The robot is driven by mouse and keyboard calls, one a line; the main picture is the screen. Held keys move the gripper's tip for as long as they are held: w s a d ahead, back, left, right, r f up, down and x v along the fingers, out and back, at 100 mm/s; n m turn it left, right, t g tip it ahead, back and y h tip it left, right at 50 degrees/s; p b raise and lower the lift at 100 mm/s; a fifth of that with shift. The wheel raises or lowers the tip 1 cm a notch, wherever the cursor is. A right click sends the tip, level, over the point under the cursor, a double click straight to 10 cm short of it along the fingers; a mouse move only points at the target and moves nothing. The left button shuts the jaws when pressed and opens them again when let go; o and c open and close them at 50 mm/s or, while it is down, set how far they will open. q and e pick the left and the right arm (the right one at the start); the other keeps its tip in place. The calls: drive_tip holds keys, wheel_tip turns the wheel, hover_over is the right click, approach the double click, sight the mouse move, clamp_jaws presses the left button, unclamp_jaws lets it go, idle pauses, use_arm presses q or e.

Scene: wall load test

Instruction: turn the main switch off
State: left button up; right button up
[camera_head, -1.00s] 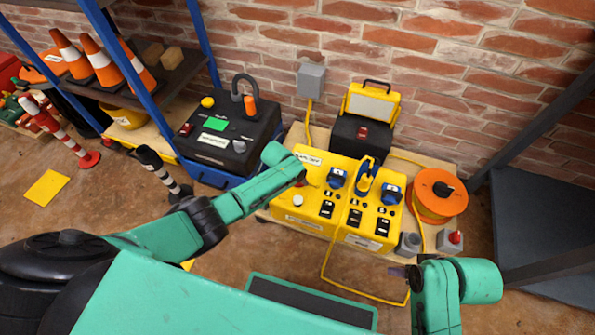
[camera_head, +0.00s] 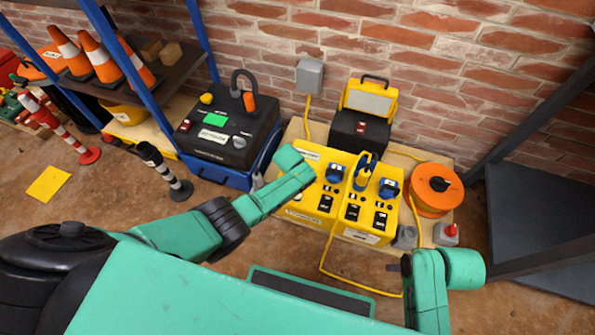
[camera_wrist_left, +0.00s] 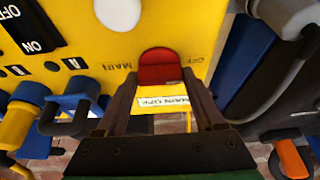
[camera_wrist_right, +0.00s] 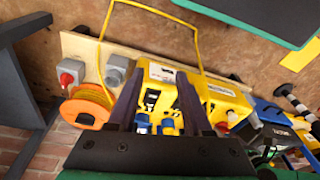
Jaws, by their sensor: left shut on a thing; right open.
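The main switch is a red knob (camera_wrist_left: 160,68) on the yellow power box (camera_head: 290,238), beside the printed word MAIN in the left wrist view. In the head view my left arm hides the knob. My right gripper (camera_wrist_right: 160,80) is open and empty, in front of and above the box's right side; it shows at the lower right of the head view (camera_head: 395,267).
The box carries black switches (camera_head: 352,213) and blue plugs (camera_head: 388,188). A black case (camera_head: 225,135) stands at the left. A yellow cable (camera_head: 355,288) loops in front.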

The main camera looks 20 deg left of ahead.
use_arm(q)
drive_tip(key=o, duration=1.4)
drive_tip(key=shift+r, duration=0.1)
use_arm(e)
drive_tip(key=shift+r, duration=0.1)
use_arm(q)
drive_tip(key=p+v, duration=0.5)
drive_tip(key=shift+s+r, duration=0.1)
drive_tip(key=shift+r, duration=0.3)
use_arm(e)
wheel_tip(320, 180, down, 11)
drive_tip(key=s+d, duration=0.2)
use_arm(q)
drive_tip(key=p+v, duration=0.5)
drive_tip(key=v, duration=0.3)
drive_tip(key=shift+s+r, duration=0.15)
drive_tip(key=shift+s, duration=0.05)
use_arm(e)
drive_tip(key=s+d+f+h, duration=0.1)
drive_tip(key=s+d+f, duration=0.1)
drive_tip(key=s+f, duration=0.5)
drive_tip(key=shift+s+d+g, duration=0.3)
drive_tip(key=shift+s, duration=0.8)
use_arm(q)
drive_tip(key=shift+s+p, duration=0.1)
drive_tip(key=shift+p, duration=0.2)
